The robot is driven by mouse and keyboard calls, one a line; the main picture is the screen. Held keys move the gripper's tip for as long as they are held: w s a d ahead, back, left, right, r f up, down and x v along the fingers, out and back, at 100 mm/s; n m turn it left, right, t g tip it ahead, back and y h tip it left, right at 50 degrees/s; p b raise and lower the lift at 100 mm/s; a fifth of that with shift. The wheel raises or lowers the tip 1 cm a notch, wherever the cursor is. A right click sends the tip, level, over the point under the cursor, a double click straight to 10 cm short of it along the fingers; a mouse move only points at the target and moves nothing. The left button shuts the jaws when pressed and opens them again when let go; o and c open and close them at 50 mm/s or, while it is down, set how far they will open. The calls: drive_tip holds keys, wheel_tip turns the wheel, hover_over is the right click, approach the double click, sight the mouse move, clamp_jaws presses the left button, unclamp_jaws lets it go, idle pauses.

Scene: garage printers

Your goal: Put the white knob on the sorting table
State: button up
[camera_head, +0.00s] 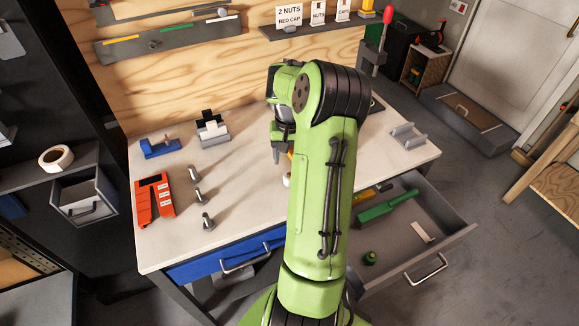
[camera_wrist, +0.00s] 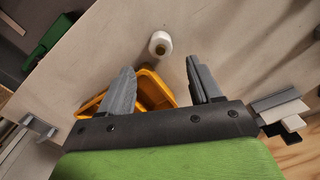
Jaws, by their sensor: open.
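A small white knob (camera_wrist: 160,43) with a brass-coloured centre sits on the pale top of the workbench (camera_head: 235,180), just beyond the fingertips in the wrist view. In the head view a bit of white, likely the same knob (camera_head: 287,181), shows at the left edge of my arm. My gripper (camera_wrist: 160,67) is open, its two grey fingers apart with nothing between them. No label marks which surface is the sorting table.
A yellow-orange tray (camera_wrist: 152,92) lies beneath the fingers. On the bench are an orange-red holder (camera_head: 153,200), several grey posts (camera_head: 197,195), a blue holder (camera_head: 160,147) and a grey bracket (camera_head: 408,137). An open drawer (camera_head: 452,236) with green tools juts out at the right.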

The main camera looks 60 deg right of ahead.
wheel_tip(320, 180, up, 4)
drive_tip(key=shift+r, duration=0.1)
drive_tip(key=a+r+n+t+h, duration=0.1)
drive_tip(key=a+r+n, duration=0.1)
drive_tip(key=a+r, duration=0.35)
drive_tip(key=w+a+r+n+h, duration=0.1)
drive_tip(key=a+r+n, duration=0.15)
drive_tip(key=a, duration=0.65)
drive_tip(key=a+r+n+t+h, duration=0.1)
drive_tip(key=a+r+n, duration=0.1)
drive_tip(key=a+r, duration=0.35)
drive_tip(key=s+a+f+n+t+y, duration=0.1)
drive_tip(key=s+a+n+t+y, duration=0.2)
drive_tip(key=s+a, duration=0.8)
drive_tip(key=a+n, duration=0.1)
drive_tip(key=a, duration=0.2)
drive_tip(key=shift+f+t, duration=0.15)
drive_tip(key=shift+t, duration=0.15)
drive_tip(key=shift+a, duration=0.1)
